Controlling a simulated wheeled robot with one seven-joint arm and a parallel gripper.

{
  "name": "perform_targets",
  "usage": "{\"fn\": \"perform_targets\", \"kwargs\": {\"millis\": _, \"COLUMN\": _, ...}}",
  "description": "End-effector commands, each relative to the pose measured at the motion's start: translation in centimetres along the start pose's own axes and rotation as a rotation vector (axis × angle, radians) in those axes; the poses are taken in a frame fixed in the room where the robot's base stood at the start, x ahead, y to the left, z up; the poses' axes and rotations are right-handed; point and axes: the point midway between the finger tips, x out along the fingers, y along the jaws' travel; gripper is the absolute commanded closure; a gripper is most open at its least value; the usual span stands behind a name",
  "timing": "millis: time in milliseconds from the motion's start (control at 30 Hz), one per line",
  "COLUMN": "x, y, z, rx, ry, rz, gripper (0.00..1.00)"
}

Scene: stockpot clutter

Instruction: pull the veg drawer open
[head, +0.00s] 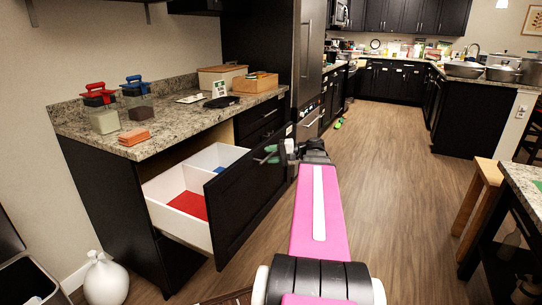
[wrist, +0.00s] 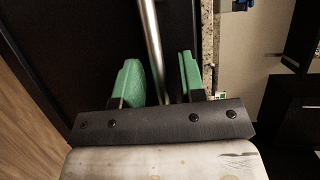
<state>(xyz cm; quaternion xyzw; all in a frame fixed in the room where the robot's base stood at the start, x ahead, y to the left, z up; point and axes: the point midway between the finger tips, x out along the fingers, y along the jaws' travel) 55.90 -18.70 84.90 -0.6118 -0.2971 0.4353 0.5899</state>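A black-fronted drawer (head: 238,195) with white walls stands well pulled out of the left counter in the head view. Its inside shows a red floor section and a blue one, split by a white divider. I cannot read a label marking it as the veg drawer. My gripper (head: 268,152) is at the drawer front's upper far part. In the wrist view, my gripper's green fingers (wrist: 159,80) stand apart on either side of a metal bar handle (wrist: 152,45). The handle lies close to the left finger, with a gap to the right one. Contact cannot be told.
The granite counter (head: 165,148) above holds red-lidded and blue-lidded containers (head: 135,88), an orange-brown block (head: 134,136) and wooden boxes (head: 256,82). A wooden stool (head: 480,195) is at right. The middle floor is clear.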

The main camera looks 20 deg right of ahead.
Motion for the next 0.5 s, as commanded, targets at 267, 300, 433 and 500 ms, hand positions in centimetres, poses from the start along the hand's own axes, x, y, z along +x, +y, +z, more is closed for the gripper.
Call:
{"fn": "perform_targets", "kwargs": {"millis": 267, "x": -0.2, "y": 0.0, "z": 0.0, "rx": 0.000, "ry": 0.001, "rz": -0.001, "gripper": 0.63}}
{"fn": "perform_targets", "kwargs": {"millis": 300, "x": -0.4, "y": 0.0, "z": -0.1, "rx": 0.000, "ry": 0.002, "rz": -0.002, "gripper": 0.63}}
{"fn": "perform_targets", "kwargs": {"millis": 433, "x": -1.8, "y": 0.0, "z": -0.1, "rx": 0.000, "ry": 0.002, "rz": -0.002, "gripper": 0.63}}
{"fn": "perform_targets", "kwargs": {"millis": 500, "x": -2.9, "y": 0.0, "z": -0.1, "rx": 0.000, "ry": 0.004, "rz": -0.002, "gripper": 0.63}}
